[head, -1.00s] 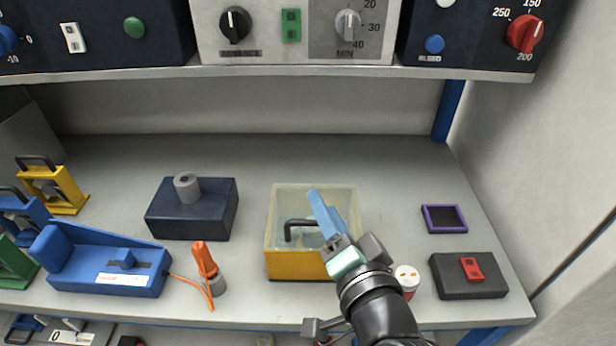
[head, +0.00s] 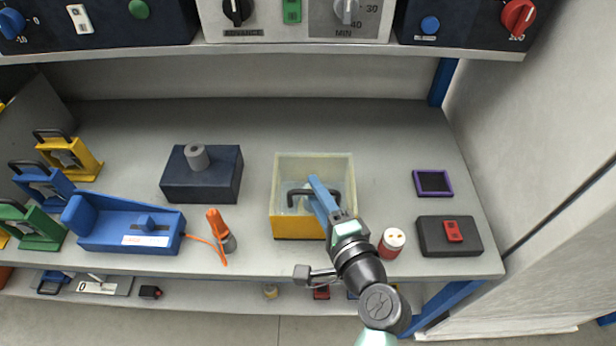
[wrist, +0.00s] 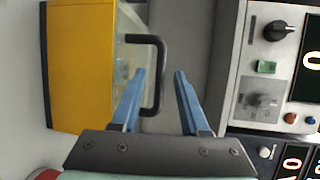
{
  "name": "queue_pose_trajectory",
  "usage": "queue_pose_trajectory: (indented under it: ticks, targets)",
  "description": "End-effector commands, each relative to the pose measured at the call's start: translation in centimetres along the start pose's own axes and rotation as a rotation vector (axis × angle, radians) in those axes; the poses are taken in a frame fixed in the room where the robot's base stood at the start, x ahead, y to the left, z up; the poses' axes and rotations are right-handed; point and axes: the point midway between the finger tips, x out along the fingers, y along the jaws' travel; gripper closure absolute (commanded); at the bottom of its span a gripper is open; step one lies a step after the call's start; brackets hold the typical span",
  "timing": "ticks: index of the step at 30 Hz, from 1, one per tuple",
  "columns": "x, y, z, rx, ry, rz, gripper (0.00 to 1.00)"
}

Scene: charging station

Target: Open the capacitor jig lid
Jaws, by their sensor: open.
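The capacitor jig (head: 297,227) is a yellow box with a clear, pale upper part and a black bar handle (head: 291,198). It stands on the bench in the middle of the head view. The jig also fills the left of the wrist view (wrist: 80,65). My gripper (head: 318,188) is over the jig with its blue fingers apart. My fingers hide part of the handle and lid in the head view.
A red pot with a white top (head: 391,242) stands close right of my wrist. A dark box with a red switch (head: 450,236) and a purple-framed pad (head: 433,183) lie further right. A navy block (head: 202,183) stands left. An instrument shelf (head: 300,48) overhangs the back.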

Motion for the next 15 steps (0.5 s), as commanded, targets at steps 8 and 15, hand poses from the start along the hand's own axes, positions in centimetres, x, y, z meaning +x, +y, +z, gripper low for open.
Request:
queue_pose_trajectory:
  ticks: [8,15]
  targets:
    - [3.8,-0.1,0.0,-0.001,0.0,0.0,0.55]
    - [4.5,0.0,0.0,-0.001,0.0,0.001,0.55]
